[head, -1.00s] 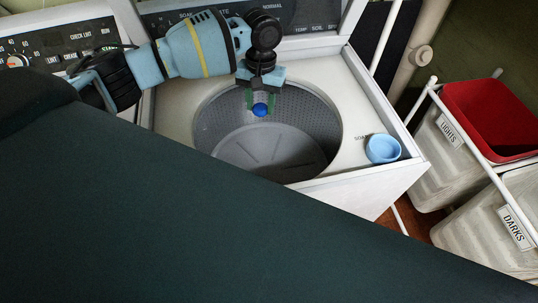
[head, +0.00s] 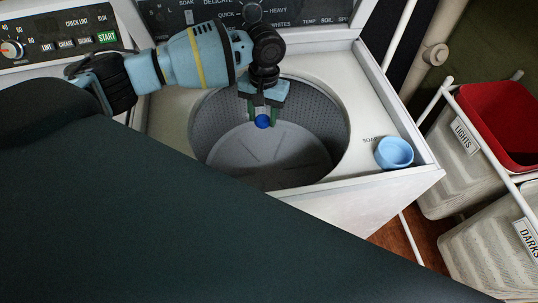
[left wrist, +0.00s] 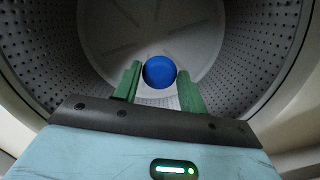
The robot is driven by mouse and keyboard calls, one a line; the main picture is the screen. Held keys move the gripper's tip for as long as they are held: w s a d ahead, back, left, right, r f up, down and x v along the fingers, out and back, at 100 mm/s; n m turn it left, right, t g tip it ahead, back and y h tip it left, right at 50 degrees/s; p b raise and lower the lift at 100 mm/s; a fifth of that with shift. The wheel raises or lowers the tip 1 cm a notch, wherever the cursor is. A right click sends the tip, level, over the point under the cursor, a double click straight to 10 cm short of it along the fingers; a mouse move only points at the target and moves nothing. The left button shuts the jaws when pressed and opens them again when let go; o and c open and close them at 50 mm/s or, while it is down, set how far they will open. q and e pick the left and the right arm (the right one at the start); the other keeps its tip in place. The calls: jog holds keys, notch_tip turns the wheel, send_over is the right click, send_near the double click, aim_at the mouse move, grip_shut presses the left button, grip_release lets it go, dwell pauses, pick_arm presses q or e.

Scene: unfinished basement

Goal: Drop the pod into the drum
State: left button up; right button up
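The pod (head: 263,121) is a small round blue thing. It sits between the green fingertips of my left gripper (head: 263,114), which points down over the open drum (head: 215,125). In the left wrist view, the pod (left wrist: 159,72) lies between the two green fingers of the left gripper (left wrist: 160,78), which appear to touch its sides. The grey perforated drum wall (left wrist: 255,60) surrounds them there, with the drum floor beyond the pod. The near left part of the drum rim is hidden in the head view. My right gripper is not in view.
A light blue cup (head: 394,153) sits on the washer top, right of the opening. The control panel (head: 245,14) stands behind the drum. Another panel (head: 75,35) is at left. A white rack with bins (head: 455,165) stands at right. A dark shape covers the lower left.

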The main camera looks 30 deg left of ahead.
pick_arm(q)
jog(key=o, duration=0.5)
jog(key=shift+w+r+p, duration=0.2)
jog(key=shift+w+r, duration=0.05)
jog(key=shift+r, duration=1.7)
jog(key=shift+w+r+p, duration=0.15)
jog(key=shift+w+r, duration=0.05)
jog(key=shift+r, duration=1.75)
